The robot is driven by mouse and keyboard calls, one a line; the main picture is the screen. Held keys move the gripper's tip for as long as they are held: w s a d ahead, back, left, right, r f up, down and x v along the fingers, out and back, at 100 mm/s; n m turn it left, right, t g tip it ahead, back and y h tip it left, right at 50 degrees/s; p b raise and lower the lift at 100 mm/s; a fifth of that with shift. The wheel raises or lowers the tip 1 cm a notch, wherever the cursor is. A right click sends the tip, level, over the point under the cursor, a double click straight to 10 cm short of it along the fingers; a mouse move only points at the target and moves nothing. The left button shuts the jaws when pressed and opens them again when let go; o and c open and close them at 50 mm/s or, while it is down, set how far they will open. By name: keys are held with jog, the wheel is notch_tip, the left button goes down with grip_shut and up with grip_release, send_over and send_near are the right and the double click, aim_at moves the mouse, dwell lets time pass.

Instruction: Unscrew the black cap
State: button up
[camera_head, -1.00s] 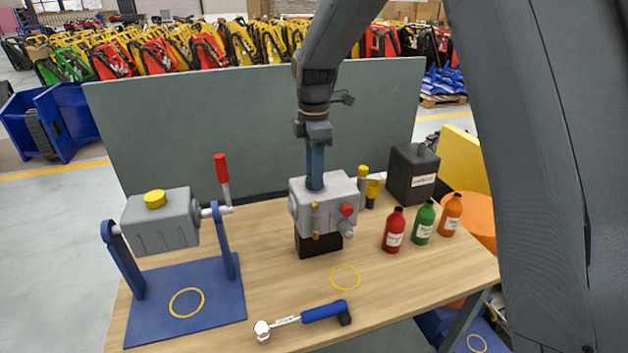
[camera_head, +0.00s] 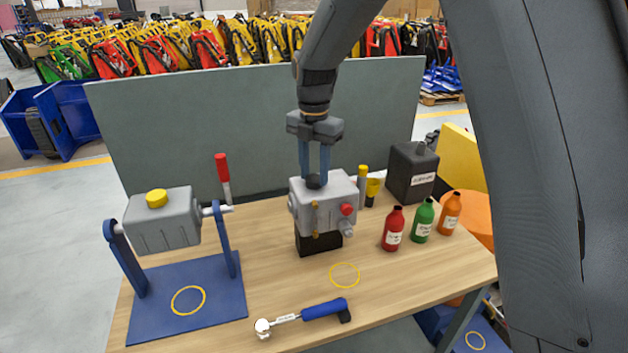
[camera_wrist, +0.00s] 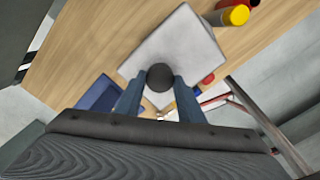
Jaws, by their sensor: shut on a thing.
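The black cap (camera_head: 314,182) sits on top of a grey metal housing (camera_head: 332,205) near the middle of the workbench. My gripper (camera_head: 314,178) points straight down over the housing, its two blue fingers on either side of the cap. It is shut on the cap. In the wrist view the round dark cap (camera_wrist: 160,77) shows between the two fingertips (camera_wrist: 158,84), over the pale top of the housing (camera_wrist: 188,45). The cap's underside is hidden, so I cannot tell how it sits on the housing.
A grey housing with a yellow cap (camera_head: 157,198) hangs in a blue stand at left. Red (camera_head: 393,230), green (camera_head: 422,220) and orange (camera_head: 450,214) bottles and a black canister (camera_head: 411,172) stand at right. A blue-handled wrench (camera_head: 324,309) lies in front. A grey panel rises behind.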

jog(key=n, duration=0.5)
jog(key=shift+n, duration=0.4)
jog(key=o, duration=0.9)
